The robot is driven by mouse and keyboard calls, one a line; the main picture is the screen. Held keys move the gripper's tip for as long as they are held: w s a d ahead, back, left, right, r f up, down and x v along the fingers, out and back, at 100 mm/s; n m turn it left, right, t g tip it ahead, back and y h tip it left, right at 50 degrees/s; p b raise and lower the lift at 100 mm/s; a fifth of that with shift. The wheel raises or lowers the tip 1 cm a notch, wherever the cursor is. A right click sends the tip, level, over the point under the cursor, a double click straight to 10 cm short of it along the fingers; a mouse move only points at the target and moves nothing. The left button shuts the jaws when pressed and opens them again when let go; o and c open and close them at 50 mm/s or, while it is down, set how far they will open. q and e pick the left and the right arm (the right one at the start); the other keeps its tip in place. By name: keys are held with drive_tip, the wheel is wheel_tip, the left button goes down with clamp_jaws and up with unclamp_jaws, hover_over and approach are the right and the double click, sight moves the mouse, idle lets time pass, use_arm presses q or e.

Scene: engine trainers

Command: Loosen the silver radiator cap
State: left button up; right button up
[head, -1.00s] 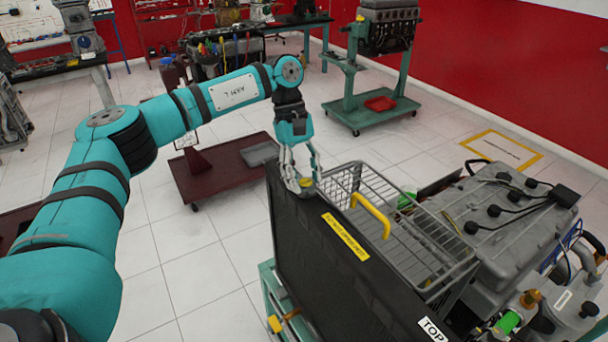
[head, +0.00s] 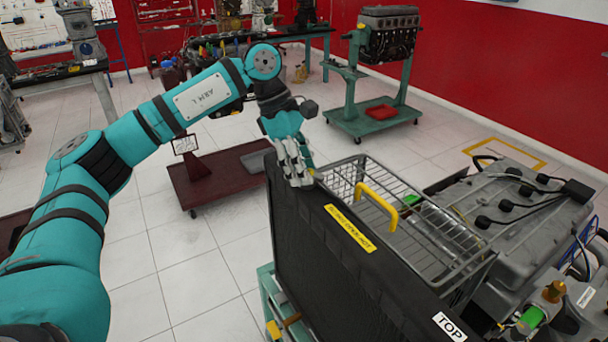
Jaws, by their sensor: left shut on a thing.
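My left gripper (head: 298,178) reaches down to the far top corner of the black radiator (head: 330,255). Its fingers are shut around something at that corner. The silver radiator cap is not clearly seen; the fingers cover the place where they grip. The radiator stands upright, with a yellow label (head: 349,229) on its top edge and a "TOP" tag (head: 449,326) at its near end. My right gripper is not in view.
A wire basket (head: 430,240) with a yellow handle (head: 377,205) sits right beside the radiator. A grey engine (head: 510,220) lies further right. A dark red cart (head: 215,180) stands on the floor behind. The tiled floor to the left is clear.

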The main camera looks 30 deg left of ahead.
use_arm(q)
drive_tip(key=n+t+b, duration=0.1)
drive_tip(key=n, duration=0.1)
drive_tip(key=n+t+y+b, duration=0.1)
drive_tip(key=n+b, duration=0.1)
drive_tip(key=n, duration=0.1)
drive_tip(key=shift+s+f, duration=0.15)
drive_tip(key=shift+s, duration=0.05)
drive_tip(key=shift+d+n+t+y+b, duration=0.1)
drive_tip(key=shift+n+t+y+b, duration=0.35)
drive_tip(key=shift+n, duration=0.8)
drive_tip(key=shift+d+n+t+y+b, duration=0.15)
drive_tip(key=shift+n+b, duration=0.45)
drive_tip(key=shift+n, duration=0.65)
drive_tip(key=shift+a, duration=0.1)
drive_tip(key=o, duration=1.2)
drive_tip(key=shift+c, duration=0.2)
drive_tip(key=v, duration=1.2)
